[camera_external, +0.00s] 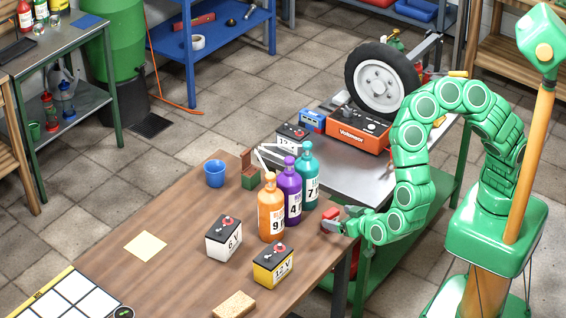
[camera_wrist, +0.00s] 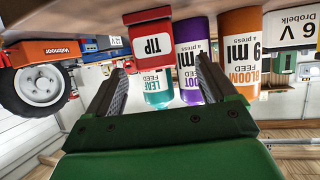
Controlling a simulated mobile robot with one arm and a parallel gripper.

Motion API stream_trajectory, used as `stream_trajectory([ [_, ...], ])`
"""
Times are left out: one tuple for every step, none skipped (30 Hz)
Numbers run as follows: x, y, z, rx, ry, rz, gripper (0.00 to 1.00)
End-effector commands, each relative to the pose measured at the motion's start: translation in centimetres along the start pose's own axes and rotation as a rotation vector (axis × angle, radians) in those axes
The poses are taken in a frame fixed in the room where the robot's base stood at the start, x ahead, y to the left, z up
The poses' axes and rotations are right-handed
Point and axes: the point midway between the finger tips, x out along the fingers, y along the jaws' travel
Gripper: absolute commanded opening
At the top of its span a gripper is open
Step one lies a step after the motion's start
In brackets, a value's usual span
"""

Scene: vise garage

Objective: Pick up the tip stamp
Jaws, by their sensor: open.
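The tip stamp (camera_wrist: 151,42) is a small red block with a white label reading TIP. In the wrist view, which looks upside down, it is at the top middle, just beyond my fingertips and nearer the left finger. In the external view the red stamp (camera_external: 330,213) is at the table's right edge, partly hidden by my gripper. My gripper (camera_external: 341,222) is beside it, low over the table edge. In the wrist view my gripper (camera_wrist: 162,63) is open, with nothing seen clamped between its fingers.
Orange (camera_external: 271,211), purple (camera_external: 289,190) and teal (camera_external: 307,176) bottles stand close behind the stamp. Two batteries (camera_external: 223,238) (camera_external: 273,264) and a blue cup (camera_external: 214,173) are on the wooden table. An orange Voltmoor box (camera_external: 358,129) and a wheel (camera_external: 381,80) are on the metal bench.

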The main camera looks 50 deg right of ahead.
Motion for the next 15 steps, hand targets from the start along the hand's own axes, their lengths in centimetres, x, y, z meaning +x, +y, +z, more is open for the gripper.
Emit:
stream_trajectory([
  [0.4, 0.1, 0.0, 0.0, 0.001, 0.002, 0.85],
  [0.6, 0.2, 0.0, -0.001, 0.001, 0.002, 0.85],
  [1.0, 0.3, -0.1, 0.0, 0.001, 0.004, 0.85],
  [1.4, 0.4, -0.1, 0.0, 0.001, 0.004, 0.85],
  [1.7, 0.4, -0.1, 0.0, 0.001, 0.004, 0.85],
  [2.1, 0.5, -0.1, 0.0, 0.003, 0.004, 0.85],
  [2.5, 0.6, -0.2, 0.0, 0.003, 0.004, 0.85],
  [2.8, 0.6, -0.2, 0.0, 0.003, 0.003, 0.85],
  [3.2, 0.6, -0.2, -0.001, 0.003, 0.003, 0.85],
  [3.5, 0.6, -0.1, 0.0, 0.003, 0.003, 0.85],
  [3.9, 0.6, -0.1, 0.0, 0.002, 0.004, 0.85],
  [4.2, 0.6, -0.1, 0.0, 0.0, 0.004, 0.85],
  [4.4, 0.6, -0.1, 0.0, 0.0, 0.003, 0.85],
  [4.5, 0.6, -0.1, 0.0, -0.001, 0.002, 0.85],
  [4.7, 0.6, -0.1, 0.0, -0.001, 0.002, 0.85],
])
